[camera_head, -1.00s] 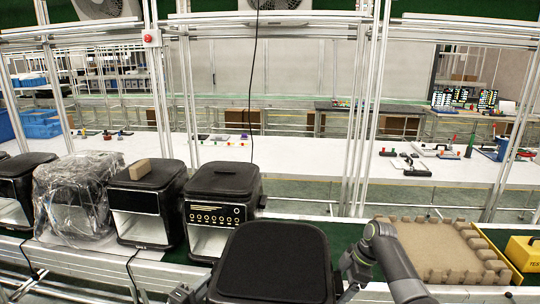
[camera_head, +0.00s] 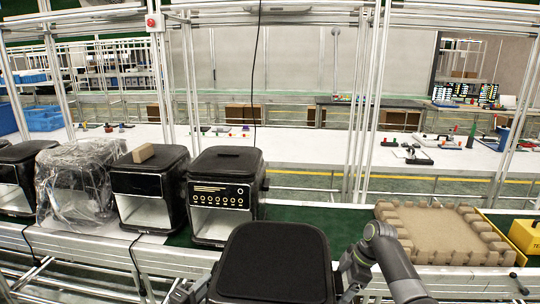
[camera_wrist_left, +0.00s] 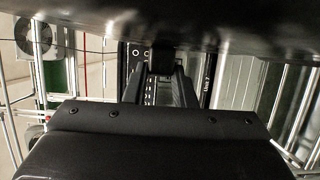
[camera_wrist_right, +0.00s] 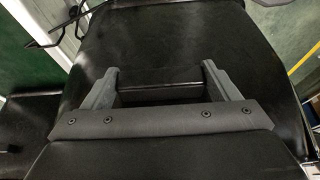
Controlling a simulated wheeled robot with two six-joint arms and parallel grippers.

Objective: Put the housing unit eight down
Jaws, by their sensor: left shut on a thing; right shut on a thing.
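The housing unit I hold, a black box with a rounded dark top (camera_head: 270,262), is at the bottom middle of the head view, in front of the conveyor. My left gripper (camera_head: 192,292) is at its left side, mostly hidden below the picture edge. My right gripper (camera_head: 352,272) is at its right side. In the left wrist view, my left fingers (camera_wrist_left: 162,80) are closed on a dark part under a glossy black surface. In the right wrist view, my right fingers (camera_wrist_right: 165,85) grip at a slot in the black wall (camera_wrist_right: 165,45). The unit's underside is hidden.
Several black fryer units stand on the green belt (camera_head: 330,222) at the left; the nearest (camera_head: 225,190) has a control panel. A cardboard tray (camera_head: 435,232) and yellow box (camera_head: 526,236) are right. Bare belt lies between.

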